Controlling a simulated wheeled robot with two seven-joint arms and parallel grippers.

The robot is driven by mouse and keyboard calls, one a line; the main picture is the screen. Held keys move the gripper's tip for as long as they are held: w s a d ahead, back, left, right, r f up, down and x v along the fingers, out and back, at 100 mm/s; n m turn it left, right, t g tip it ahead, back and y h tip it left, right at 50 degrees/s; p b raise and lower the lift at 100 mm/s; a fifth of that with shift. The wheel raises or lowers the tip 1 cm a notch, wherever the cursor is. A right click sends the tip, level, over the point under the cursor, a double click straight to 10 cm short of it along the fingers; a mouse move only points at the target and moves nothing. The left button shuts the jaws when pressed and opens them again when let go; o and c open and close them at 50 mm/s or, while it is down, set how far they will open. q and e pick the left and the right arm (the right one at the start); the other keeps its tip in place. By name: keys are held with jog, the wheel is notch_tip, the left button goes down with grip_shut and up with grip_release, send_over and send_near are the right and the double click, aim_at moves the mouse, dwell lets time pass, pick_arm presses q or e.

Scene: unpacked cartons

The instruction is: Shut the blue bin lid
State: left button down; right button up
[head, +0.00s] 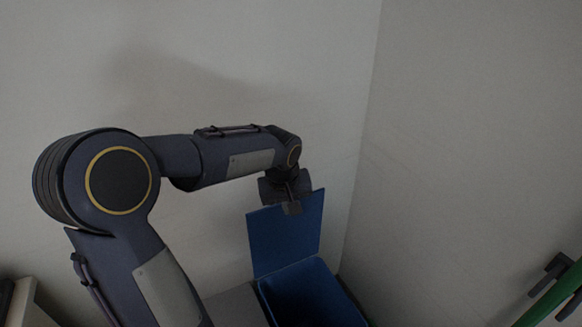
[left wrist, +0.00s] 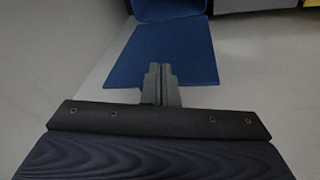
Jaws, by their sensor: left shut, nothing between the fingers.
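The blue bin (head: 308,295) stands at the bottom centre of the head view, its top open and its lid raised. The blue lid (head: 286,238) stands nearly upright at the bin's far side. My left gripper (head: 293,208) is shut and empty at the lid's top edge. In the left wrist view the shut fingers (left wrist: 160,82) overlap the edge of the lid (left wrist: 165,52). I cannot tell whether they touch it. Part of the bin (left wrist: 168,8) shows at the top of that view. My right gripper is not in view.
Pale walls (head: 470,150) meet in a corner behind and to the right of the bin. A grey surface (head: 238,305) lies just left of the bin. A green bar with a dark bracket (head: 555,290) is at the lower right. A pale object (head: 28,305) shows at the lower left.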

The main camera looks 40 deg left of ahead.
pick_arm(q)
jog(key=w+a+n+g+y+p, duration=0.1)
jog(key=w+a+n+y+p, duration=0.15)
jog(key=w+a+p, duration=0.45)
jog(key=w+a+f, duration=0.1)
jog(key=w+f, duration=0.3)
jog(key=f, duration=0.5)
jog(key=shift+w+a+n, duration=0.15)
jog(key=shift+a+n, duration=0.15)
jog(key=shift+n, duration=0.15)
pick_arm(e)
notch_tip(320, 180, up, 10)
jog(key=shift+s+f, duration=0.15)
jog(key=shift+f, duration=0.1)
